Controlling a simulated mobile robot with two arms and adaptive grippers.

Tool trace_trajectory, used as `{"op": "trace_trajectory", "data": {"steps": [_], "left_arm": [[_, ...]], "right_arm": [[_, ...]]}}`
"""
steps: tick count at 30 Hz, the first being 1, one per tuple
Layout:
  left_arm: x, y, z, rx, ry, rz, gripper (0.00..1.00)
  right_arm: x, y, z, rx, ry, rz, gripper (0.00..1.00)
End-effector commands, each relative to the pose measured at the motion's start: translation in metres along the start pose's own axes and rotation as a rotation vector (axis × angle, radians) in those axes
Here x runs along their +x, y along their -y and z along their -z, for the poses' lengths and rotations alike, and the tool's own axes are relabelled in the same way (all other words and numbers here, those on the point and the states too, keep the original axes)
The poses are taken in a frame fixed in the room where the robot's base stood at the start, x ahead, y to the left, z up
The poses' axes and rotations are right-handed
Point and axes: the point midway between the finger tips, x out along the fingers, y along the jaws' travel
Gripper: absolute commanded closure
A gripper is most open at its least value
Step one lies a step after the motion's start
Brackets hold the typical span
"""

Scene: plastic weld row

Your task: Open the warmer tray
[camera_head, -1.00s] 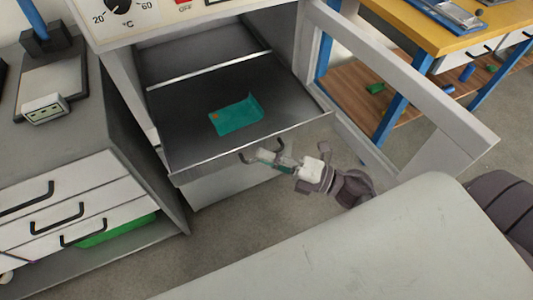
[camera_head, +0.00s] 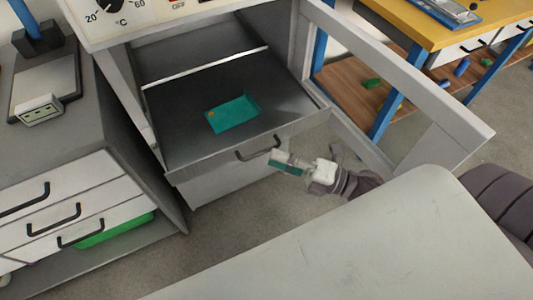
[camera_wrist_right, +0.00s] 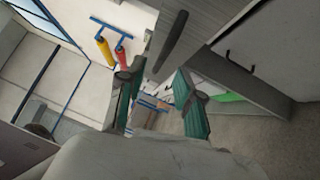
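The warmer tray (camera_head: 180,145) is a dark flat drawer, pulled well out of the warmer cabinet in the head view. A teal piece (camera_head: 233,114) with a small orange spot lies on it. The tray's dark bar handle (camera_head: 258,152) is on its front edge. My right gripper (camera_head: 275,161) is just in front of the handle's right end. In the right wrist view its green-padded fingers (camera_wrist_right: 157,76) are apart with nothing gripped. A dark bar, apparently the handle (camera_wrist_right: 172,42), shows beyond the fingertips. My left gripper is not in view.
The warmer's framed door (camera_head: 420,85) stands open on the right. A grey drawer cabinet (camera_head: 125,135) stands to the left. A yellow-topped bench (camera_head: 420,28) is at the back right. A pale surface (camera_head: 340,245) fills the foreground. Grey floor is clear in front of the tray.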

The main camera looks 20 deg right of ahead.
Motion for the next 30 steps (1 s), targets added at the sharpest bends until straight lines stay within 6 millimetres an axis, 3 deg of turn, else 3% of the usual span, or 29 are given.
{"op": "trace_trajectory", "data": {"steps": [6,12,30], "left_arm": [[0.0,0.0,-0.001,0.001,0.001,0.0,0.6],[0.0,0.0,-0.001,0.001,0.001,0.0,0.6],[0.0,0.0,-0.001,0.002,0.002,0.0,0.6]], "right_arm": [[-0.049,0.001,0.001,0.002,0.0,0.004,0.65],[-0.075,0.001,0.0,0.001,0.0,0.002,0.65],[-0.082,0.0,0.0,0.0,0.0,0.0,0.65]]}}
